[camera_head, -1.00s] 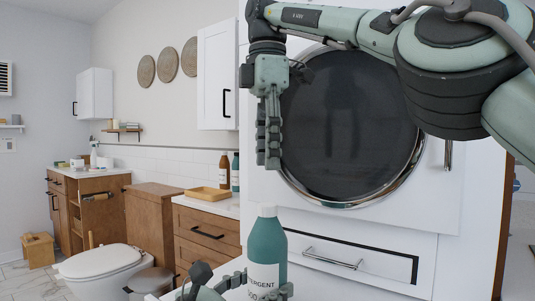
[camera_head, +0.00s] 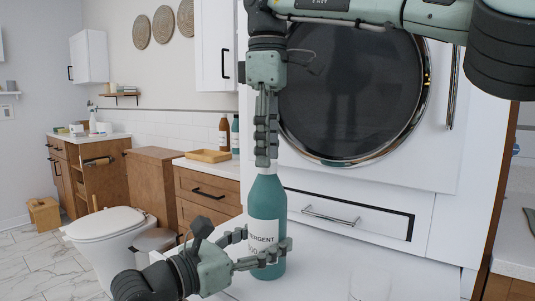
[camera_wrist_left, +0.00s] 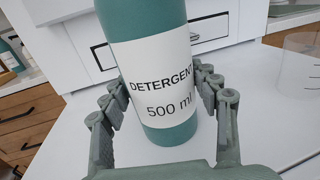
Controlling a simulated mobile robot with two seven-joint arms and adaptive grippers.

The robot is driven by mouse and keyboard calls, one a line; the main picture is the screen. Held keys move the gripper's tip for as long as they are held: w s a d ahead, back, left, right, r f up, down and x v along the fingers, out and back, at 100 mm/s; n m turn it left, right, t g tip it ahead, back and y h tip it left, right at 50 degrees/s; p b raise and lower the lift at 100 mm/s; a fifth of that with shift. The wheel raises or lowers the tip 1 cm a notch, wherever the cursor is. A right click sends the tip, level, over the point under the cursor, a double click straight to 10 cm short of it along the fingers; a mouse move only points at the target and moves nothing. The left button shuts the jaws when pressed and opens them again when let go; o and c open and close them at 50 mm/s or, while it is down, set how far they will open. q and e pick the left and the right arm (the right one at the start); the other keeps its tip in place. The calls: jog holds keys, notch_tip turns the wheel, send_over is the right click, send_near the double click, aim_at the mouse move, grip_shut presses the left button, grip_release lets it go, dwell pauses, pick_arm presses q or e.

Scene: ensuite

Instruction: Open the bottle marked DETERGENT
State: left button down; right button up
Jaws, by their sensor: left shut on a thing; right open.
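The teal bottle (camera_head: 267,212) with a white label reading DETERGENT stands upright on the white surface, and it fills the middle of the left wrist view (camera_wrist_left: 160,131). My left gripper (camera_head: 265,255) is shut around its lower body, fingers on both sides. The fingers partly hide the cap. The right gripper is open; I cannot tell whether it touches the cap.
A clear cup (camera_head: 370,282) stands on the white surface (camera_head: 325,262) to the right of the bottle. A front-loading washer (camera_head: 350,100) with a round dark door is behind. A brown bottle (camera_head: 224,134), another teal bottle (camera_head: 235,136) and a wooden tray (camera_head: 208,156) are on the counter behind left.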

jog(key=shift+f, duration=0.75)
jog(key=shift+c, duration=0.5)
